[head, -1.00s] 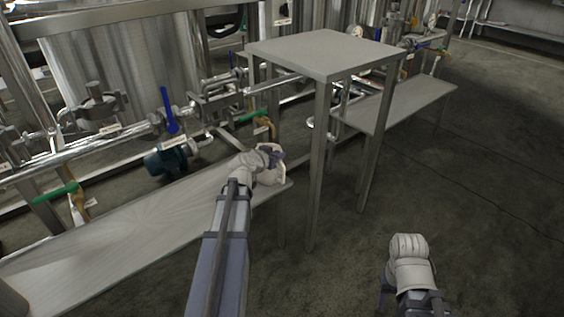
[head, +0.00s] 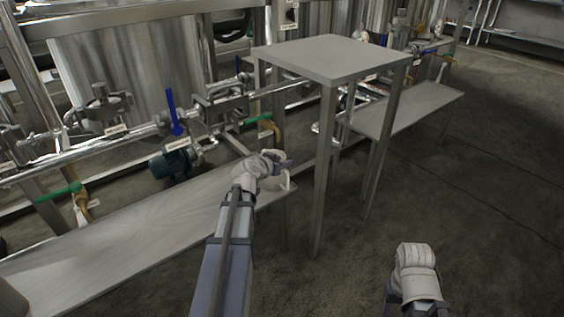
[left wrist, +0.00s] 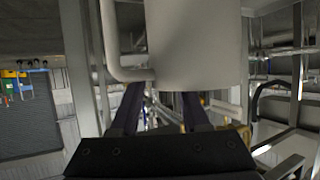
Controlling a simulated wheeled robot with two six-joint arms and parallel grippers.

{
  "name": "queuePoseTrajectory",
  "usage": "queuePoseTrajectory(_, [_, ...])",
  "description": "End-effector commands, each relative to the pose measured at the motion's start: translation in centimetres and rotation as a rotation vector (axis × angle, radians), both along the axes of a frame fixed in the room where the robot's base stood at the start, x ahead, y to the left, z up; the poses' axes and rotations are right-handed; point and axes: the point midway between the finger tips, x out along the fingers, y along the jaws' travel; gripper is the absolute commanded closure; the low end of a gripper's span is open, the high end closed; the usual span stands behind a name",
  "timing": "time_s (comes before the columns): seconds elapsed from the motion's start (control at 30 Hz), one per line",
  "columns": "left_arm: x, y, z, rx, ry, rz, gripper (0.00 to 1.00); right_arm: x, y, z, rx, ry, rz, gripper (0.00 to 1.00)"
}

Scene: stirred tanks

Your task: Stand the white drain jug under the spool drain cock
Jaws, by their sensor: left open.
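The white drain jug (head: 283,183) is at the right end of the low bench, mostly hidden by my left gripper. In the left wrist view the white jug (left wrist: 195,45) is large and close, its handle (left wrist: 108,45) on the left. My left gripper (head: 284,164) is open beside the jug. Its two dark fingers (left wrist: 160,105) are apart and point toward the jug; I cannot tell whether they touch it. A cock with a green lever (head: 258,118) and tan outlet is behind the bench end. Another green-levered cock (head: 60,191) is at far left. Their labels are unreadable. My right wrist shows at bottom right, its fingers unclear.
The low bench (head: 130,225) runs along the left below the pipework. A tall steel table (head: 335,57) stands right of my left gripper, its legs close by. A second low bench (head: 410,108) is behind it. A blue-handled valve (head: 174,112) is on the pipe. The right floor is clear.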

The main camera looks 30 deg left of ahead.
Motion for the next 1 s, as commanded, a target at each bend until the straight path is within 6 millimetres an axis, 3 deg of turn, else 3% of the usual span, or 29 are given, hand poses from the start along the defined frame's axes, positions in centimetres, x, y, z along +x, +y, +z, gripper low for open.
queuePoseTrajectory(0.17, [-1.4, 0.0, 1.1, 0.000, 0.000, 0.002, 0.54, 0.0, 0.0, 1.1, 0.000, 0.001, 0.000, 0.50])
queuePoseTrajectory(0.6, [-9.2, -0.1, 4.6, 0.000, 0.000, 0.002, 0.54, 0.0, 0.0, 4.6, 0.000, 0.002, 0.007, 0.50])
queuePoseTrajectory(0.8, [-10.7, -0.1, 5.2, 0.000, 0.000, 0.000, 0.54, 0.0, 0.0, 5.2, 0.000, 0.002, 0.009, 0.50])
queuePoseTrajectory(1.0, [-11.0, 0.0, 5.2, 0.000, 0.000, 0.000, 0.54, 0.0, 0.0, 5.2, 0.000, 0.002, 0.010, 0.50])
